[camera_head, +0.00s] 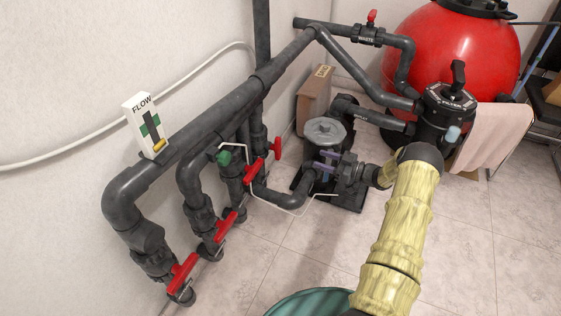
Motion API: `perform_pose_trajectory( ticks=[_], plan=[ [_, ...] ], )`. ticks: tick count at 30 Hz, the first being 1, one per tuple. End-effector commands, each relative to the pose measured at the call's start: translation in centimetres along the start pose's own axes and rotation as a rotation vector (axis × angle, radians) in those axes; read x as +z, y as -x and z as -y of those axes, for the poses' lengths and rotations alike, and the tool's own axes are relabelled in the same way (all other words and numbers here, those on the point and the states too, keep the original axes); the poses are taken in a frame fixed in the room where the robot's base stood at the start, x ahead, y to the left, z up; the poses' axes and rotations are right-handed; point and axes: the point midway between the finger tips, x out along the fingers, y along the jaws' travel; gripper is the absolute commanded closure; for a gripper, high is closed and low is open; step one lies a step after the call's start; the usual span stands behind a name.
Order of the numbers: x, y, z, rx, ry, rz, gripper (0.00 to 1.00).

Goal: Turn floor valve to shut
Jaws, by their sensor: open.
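Several red-handled valves sit on the dark pipes along the wall. One handle (183,273) is at the lower left, another (226,230) is just above it, and a third (254,171) is farther back. A smaller red handle (277,148) stands beside the third. No readable label shows which is the floor valve.
A FLOW gauge (146,125) stands on the upper pipe. The red filter tank (455,50) and a pink towel (494,135) are at the back right. A green round container (305,302) is at the bottom.

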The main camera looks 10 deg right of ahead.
Motion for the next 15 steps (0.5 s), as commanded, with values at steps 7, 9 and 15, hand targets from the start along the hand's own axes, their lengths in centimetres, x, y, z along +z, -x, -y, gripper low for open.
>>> perform_pose_trajectory(
  ticks=[7, 9, 15],
  plan=[
    [0.93, 0.54, 0.35, -0.022, -0.004, -0.018, 0.53],
    [0.94, 0.53, 0.35, -0.022, -0.004, -0.017, 0.53],
    [1.01, 0.11, 0.35, -0.021, -0.004, -0.016, 0.53]
  ],
)
